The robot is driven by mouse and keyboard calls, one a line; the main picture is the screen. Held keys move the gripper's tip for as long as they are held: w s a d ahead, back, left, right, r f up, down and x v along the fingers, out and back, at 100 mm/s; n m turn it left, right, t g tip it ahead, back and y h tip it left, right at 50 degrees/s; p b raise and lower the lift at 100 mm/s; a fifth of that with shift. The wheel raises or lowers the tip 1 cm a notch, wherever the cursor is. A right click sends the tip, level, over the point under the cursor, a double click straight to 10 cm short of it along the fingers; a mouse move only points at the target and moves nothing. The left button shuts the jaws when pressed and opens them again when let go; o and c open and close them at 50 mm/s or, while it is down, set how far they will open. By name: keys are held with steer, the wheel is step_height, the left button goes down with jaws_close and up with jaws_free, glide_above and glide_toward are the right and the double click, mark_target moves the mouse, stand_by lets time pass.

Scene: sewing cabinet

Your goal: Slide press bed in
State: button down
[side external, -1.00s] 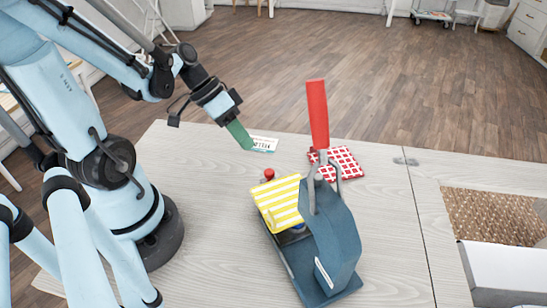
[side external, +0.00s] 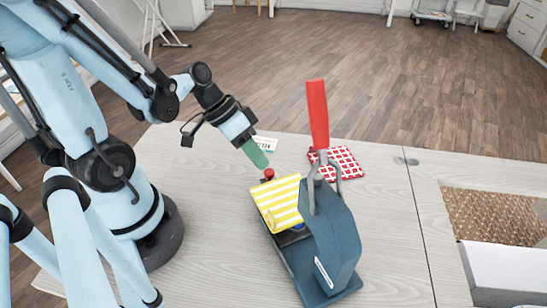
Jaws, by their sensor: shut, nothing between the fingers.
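The press (side external: 334,236) stands on the table, a dark blue body with a raised red handle (side external: 317,115). Its bed carries a yellow-and-white striped cloth (side external: 277,203) and sticks out toward the upper left from under the press head. A small red knob (side external: 269,174) shows at the bed's far end. My gripper (side external: 261,162), with green fingers, is shut and empty. Its tips are just above and beside the red knob in the picture; I cannot tell whether they touch it.
A red-and-white checked cloth (side external: 343,163) lies behind the press. A white printed card (side external: 266,144) lies behind my gripper, partly hidden. A recess with a woven brown mat (side external: 495,215) is at the right. The table left of the press is clear.

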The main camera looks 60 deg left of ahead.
steer(key=shift+s+d, duration=0.25)
steer(key=shift+d, duration=1)
steer(key=shift+s+d, duration=0.2)
steer(key=shift+d, duration=1.05)
steer(key=shift+a, duration=0.1)
steer(key=a, duration=0.2)
steer(key=a+r, duration=0.1)
steer(key=a, duration=0.1)
steer(key=shift+w+a, duration=0.1)
steer(key=shift+a, duration=0.2)
steer(key=shift+v, duration=4.7)
steer(key=n+t+y, duration=0.1)
steer(key=t+y, duration=0.2)
steer(key=y, duration=0.2)
glide_above(266, 172)
steer(key=w+a, duration=0.3)
steer(key=a, duration=0.1)
steer(key=shift+s+d+r, duration=0.15)
steer(key=shift+d, duration=0.05)
